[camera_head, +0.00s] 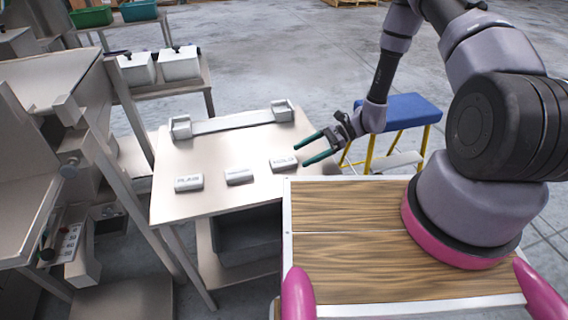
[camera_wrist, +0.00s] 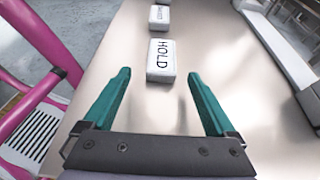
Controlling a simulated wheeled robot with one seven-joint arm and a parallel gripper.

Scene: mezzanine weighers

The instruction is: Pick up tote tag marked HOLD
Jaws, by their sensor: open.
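The tote tag marked HOLD (camera_head: 283,163) is a small white block lying on the pale table (camera_head: 230,200), the rightmost of a row of three tags. In the wrist view the HOLD tag (camera_wrist: 161,61) lies ahead of my gripper, roughly between the lines of its two fingers. My gripper (camera_head: 318,148) has teal fingers, spread open and empty, to the right of the tag in the head view. The fingers (camera_wrist: 158,88) also show in the wrist view, apart from the tag.
A middle tag (camera_head: 239,176) and a left tag (camera_head: 188,183) lie on the same table. A long bracketed bar (camera_head: 232,122) runs along the table's back. A blue-topped stool (camera_head: 398,110) stands behind my gripper. White boxes (camera_head: 180,63) sit on a shelf at the back left.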

